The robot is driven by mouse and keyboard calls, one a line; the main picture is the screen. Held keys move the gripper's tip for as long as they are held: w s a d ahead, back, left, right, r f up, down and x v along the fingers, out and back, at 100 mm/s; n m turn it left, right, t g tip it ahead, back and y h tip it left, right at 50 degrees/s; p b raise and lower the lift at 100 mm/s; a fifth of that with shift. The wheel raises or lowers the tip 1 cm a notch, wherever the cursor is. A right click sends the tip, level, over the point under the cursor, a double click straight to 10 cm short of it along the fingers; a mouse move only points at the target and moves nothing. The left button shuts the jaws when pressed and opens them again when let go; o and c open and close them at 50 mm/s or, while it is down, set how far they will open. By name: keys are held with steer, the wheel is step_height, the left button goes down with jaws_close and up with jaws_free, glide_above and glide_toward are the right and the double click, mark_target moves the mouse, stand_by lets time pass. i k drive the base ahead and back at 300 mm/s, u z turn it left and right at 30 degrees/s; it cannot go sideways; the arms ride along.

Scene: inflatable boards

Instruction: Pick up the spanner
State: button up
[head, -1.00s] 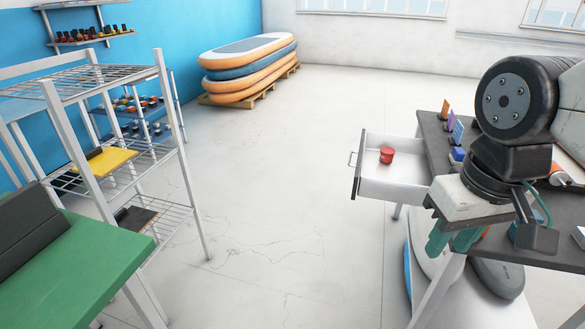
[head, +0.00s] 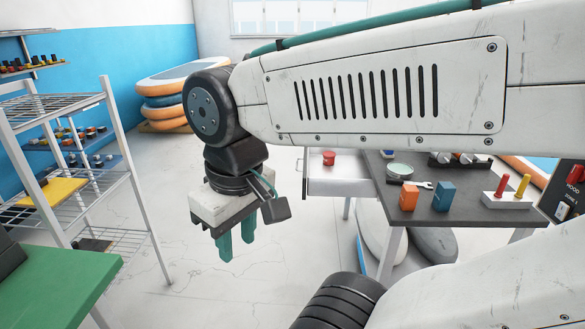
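A small silver spanner (head: 421,185) lies on the dark grey tabletop (head: 470,219), behind the orange and blue boxes and next to a round pale-green container. My gripper (head: 238,248) hangs fingers-down over the floor, left of the table and well apart from the spanner. Its two teal fingers show a gap between them with nothing in it. My arm crosses the upper right of the view and hides part of the scene behind it.
An orange box (head: 408,197), a blue box (head: 444,196), a round container (head: 400,171) and a white holder (head: 508,200) with red and yellow handles stand on the table. A white drawer (head: 345,187) with a red cup (head: 328,158) sticks out left. A shelf rack (head: 128,170) stands left.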

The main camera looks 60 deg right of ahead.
mark_target(400, 182)
steer(key=i, duration=0.95)
steer(key=z, duration=3)
steer(key=k, duration=1.05)
steer(key=u, duration=0.85)
steer(key=i, duration=0.7)
steer(key=u, duration=0.15)
